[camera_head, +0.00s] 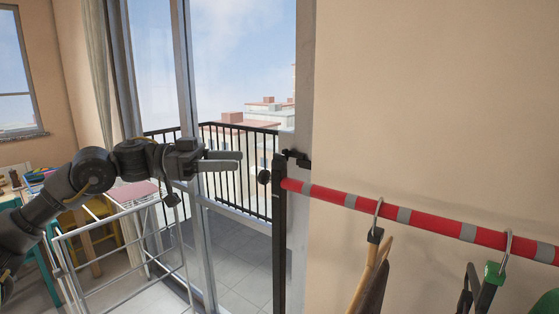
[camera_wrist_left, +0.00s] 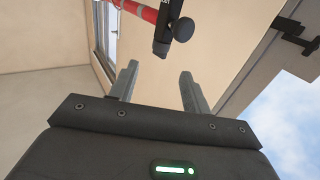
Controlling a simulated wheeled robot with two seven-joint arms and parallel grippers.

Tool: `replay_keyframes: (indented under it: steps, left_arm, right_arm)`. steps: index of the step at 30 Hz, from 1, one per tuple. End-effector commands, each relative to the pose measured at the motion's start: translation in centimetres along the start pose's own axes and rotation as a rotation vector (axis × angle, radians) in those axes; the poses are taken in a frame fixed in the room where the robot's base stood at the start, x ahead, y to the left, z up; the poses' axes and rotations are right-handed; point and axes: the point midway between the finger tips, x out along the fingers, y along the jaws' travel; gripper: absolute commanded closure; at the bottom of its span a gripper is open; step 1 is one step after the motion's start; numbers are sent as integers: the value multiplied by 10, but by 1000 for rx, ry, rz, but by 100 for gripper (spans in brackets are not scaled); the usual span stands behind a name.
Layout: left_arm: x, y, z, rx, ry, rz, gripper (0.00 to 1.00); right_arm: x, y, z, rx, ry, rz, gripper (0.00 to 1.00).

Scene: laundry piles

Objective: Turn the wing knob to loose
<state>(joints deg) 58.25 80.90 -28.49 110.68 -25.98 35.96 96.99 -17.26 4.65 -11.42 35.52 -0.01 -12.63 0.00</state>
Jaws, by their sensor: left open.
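The wing knob (camera_head: 264,177) is a small dark knob on the left side of the black upright post (camera_head: 279,225), near the post's top. In the left wrist view the knob (camera_wrist_left: 182,29) shows beyond the fingertips, a little above the gap between them. My left gripper (camera_head: 241,160) is open and empty. In the head view it is to the left of the knob and slightly higher, apart from it. In the left wrist view its two fingers (camera_wrist_left: 160,70) stand apart with nothing between them. My right gripper is in neither view.
A red and grey striped rail (camera_head: 420,219) runs right from the post and carries hangers (camera_head: 492,275). A white wire drying rack (camera_head: 130,245) stands below my left arm. A balcony railing (camera_head: 240,165) lies behind the glass door frame.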

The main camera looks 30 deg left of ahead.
Motion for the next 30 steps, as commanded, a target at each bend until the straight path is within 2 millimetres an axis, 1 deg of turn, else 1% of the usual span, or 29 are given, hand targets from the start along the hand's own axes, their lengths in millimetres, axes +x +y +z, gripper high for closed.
replay_keyframes:
  steps: [5,12,18,24,30]
  left_arm:
    - [21,1,-4,-1,2,4,52]
    - [66,0,-5,0,4,4,52]
    - [94,-1,-3,0,4,0,52]
    - [105,-1,-1,2,3,-2,52]
    - [106,-1,0,2,3,-3,52]
  right_arm:
    - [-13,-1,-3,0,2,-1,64]
    - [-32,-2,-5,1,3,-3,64]
    - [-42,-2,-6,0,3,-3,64]
    - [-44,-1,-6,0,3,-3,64]
    - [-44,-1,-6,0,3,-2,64]
